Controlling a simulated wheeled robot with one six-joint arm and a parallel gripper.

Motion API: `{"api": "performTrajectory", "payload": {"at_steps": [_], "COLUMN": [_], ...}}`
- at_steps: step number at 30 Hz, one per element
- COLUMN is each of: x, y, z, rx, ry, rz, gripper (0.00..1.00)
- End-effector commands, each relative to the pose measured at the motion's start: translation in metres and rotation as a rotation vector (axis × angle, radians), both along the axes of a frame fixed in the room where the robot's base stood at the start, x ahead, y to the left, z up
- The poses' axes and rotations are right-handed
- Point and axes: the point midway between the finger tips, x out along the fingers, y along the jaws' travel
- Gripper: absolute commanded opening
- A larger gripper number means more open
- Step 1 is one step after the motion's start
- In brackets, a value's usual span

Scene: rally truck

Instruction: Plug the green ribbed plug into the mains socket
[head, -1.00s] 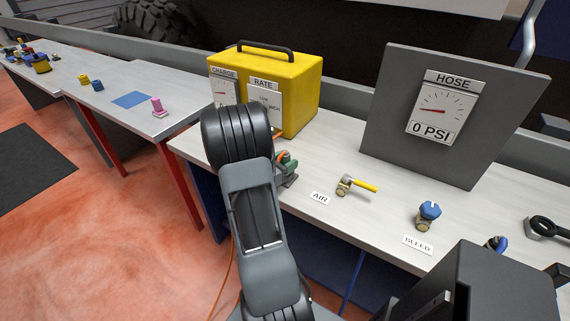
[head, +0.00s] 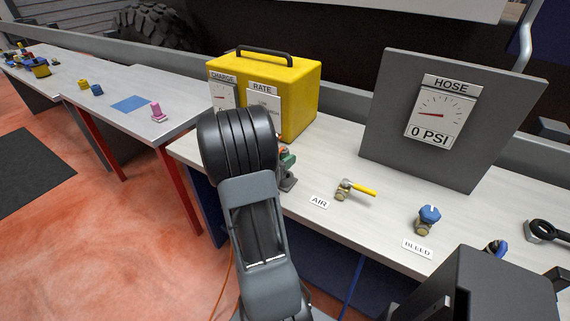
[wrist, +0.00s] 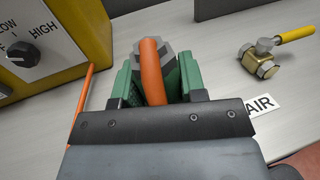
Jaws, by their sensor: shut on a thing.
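My gripper (wrist: 160,96) is shut on the green ribbed plug (wrist: 172,82), with green parts showing at both sides of a thick orange cable (wrist: 152,72). The cable bends from the plug back toward the wrist camera. Grey faceted parts show around the cable, and I cannot tell what they belong to. In the head view, the green piece (head: 287,160) shows low over the bench to the right of my arm, beside a grey part (head: 288,181). My arm hides much of the gripper there. I cannot make out the mains socket clearly in either view.
The yellow charger box (head: 300,90) stands behind and left of the gripper; its knob (wrist: 22,52) shows in the wrist view. A brass valve with a yellow lever (head: 345,188) sits to the right by the AIR label (head: 319,202). The grey HOSE panel (head: 390,130) stands behind.

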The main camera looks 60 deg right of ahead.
Motion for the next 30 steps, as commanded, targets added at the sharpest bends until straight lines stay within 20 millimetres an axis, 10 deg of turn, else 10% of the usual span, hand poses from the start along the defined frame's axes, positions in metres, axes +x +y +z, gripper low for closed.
{"api": "performTrajectory", "payload": {"at_steps": [9,18,30], "x": [-0.013,-0.027,-0.034], "y": [0.054,0.110,0.132], "z": [0.060,0.084,0.093], "rx": [-0.002,0.000,0.001], "ry": [-0.003,-0.002,0.002], "rz": [0.006,0.006,0.001], "gripper": [0.14,0.14,0.14]}}
